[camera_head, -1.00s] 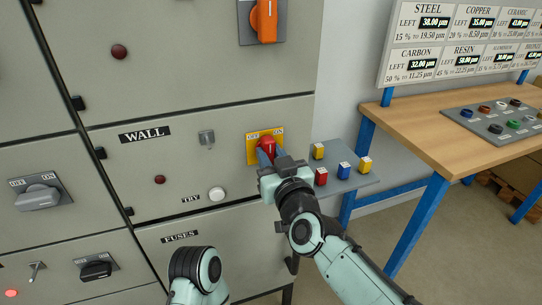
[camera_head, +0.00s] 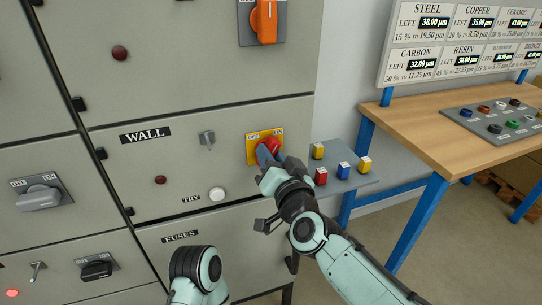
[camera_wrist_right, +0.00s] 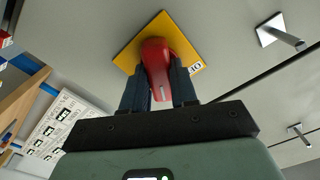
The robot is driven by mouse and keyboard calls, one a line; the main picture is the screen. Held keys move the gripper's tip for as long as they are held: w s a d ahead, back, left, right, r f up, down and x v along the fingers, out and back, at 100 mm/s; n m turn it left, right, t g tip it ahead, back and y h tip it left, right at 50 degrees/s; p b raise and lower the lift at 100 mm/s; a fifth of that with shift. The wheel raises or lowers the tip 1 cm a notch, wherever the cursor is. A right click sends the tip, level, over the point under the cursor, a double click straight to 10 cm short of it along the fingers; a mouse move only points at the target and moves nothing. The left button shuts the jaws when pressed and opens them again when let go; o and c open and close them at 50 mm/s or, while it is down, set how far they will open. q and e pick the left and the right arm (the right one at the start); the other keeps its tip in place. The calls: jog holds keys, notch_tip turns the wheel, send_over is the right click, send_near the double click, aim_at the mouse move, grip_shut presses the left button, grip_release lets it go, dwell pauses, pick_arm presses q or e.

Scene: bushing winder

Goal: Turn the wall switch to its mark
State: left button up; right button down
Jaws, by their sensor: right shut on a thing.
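The wall switch has a red handle (camera_head: 274,143) on a yellow plate (camera_head: 252,151) marked OFF at the left and ON at the right. It sits on the grey panel labelled WALL (camera_head: 146,135). My right gripper (camera_head: 265,153) is shut on the red handle, which leans toward the ON side. In the right wrist view the red handle (camera_wrist_right: 158,58) stands between the two dark fingers of my right gripper (camera_wrist_right: 160,85), with the yellow plate (camera_wrist_right: 128,56) behind it. A mark is hard to make out. My left gripper is not in view.
A white TRY button (camera_head: 217,194) and a small grey toggle (camera_head: 207,139) are left of the switch. An orange switch (camera_head: 265,20) is above. A shelf with several coloured blocks (camera_head: 344,171) stands close right of my right gripper. A wooden table (camera_head: 440,122) is farther right.

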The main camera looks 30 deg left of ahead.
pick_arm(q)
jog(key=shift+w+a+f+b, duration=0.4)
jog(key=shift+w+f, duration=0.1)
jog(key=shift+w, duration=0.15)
pick_arm(e)
jog(key=m, duration=1.1)
jog(key=shift+m, duration=0.4)
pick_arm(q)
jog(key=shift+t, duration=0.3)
pick_arm(e)
jog(key=c, duration=0.9)
grip_release()
